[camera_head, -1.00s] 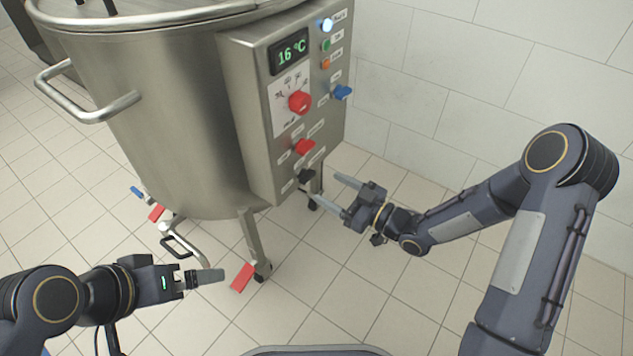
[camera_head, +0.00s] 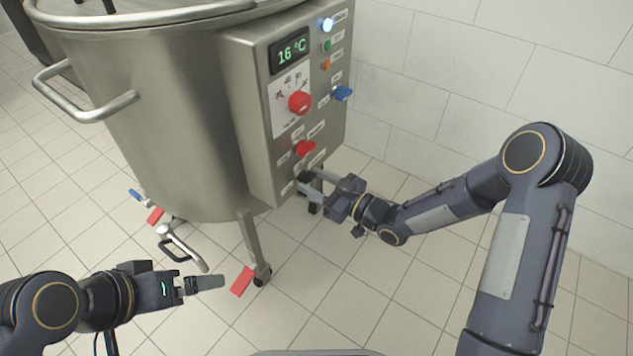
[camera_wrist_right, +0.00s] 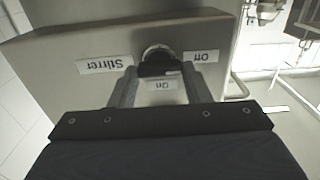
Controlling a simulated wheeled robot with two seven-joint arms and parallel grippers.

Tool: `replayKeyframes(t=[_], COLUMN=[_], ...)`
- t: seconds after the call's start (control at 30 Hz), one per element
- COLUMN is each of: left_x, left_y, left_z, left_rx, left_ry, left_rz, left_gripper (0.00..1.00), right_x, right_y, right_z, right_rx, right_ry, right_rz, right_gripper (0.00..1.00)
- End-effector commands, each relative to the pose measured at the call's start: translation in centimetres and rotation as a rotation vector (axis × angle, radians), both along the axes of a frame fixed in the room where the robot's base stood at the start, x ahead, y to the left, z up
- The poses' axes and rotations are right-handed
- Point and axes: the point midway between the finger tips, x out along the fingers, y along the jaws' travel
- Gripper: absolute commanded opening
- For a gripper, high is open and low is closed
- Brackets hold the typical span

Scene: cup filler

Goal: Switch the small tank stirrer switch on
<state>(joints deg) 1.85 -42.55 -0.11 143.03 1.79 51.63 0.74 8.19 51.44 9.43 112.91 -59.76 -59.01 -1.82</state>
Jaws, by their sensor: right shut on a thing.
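The small tank's stirrer switch is a black knob (camera_head: 305,176) at the bottom of the steel control panel (camera_head: 262,150). My right gripper (camera_head: 309,181) is shut on the stirrer switch, with its arm coming in from the right. In the right wrist view the black knob (camera_wrist_right: 157,66) sits between the two fingertips (camera_wrist_right: 158,78), which hide part of it. The labels "Stirrer", "Off" and "On" appear upside down around it. The knob's exact setting is hard to tell. My left gripper (camera_head: 208,283) is low at the left, away from the panel, with its fingers seen edge-on.
Above the switch are a red knob (camera_head: 305,148), a larger red dial (camera_head: 299,102), a blue knob (camera_head: 342,93) and a display (camera_head: 289,54) reading 16 °C. The steel tank (camera_head: 160,120) stands left on legs. Tiled floor is free at the front right.

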Motion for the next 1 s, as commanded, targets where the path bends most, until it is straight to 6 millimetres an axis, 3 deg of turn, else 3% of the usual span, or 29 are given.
replayKeyframes(t=[0.47, 1.0], left_x=[0.0, 0.0], left_y=[0.0, 0.0], left_z=[0.2, 1.3], left_rx=[0.000, 0.000], left_ry=[0.000, 0.000], left_rz=[0.000, 0.000], left_gripper=[1.00, 1.00], right_x=[0.0, 0.2], right_y=[-0.1, -0.2], right_z=[0.0, 0.0], right_rx=[0.061, 0.341], right_ry=[0.082, 0.467], right_rz=[-0.001, -0.002], right_gripper=[0.21, 0.21])
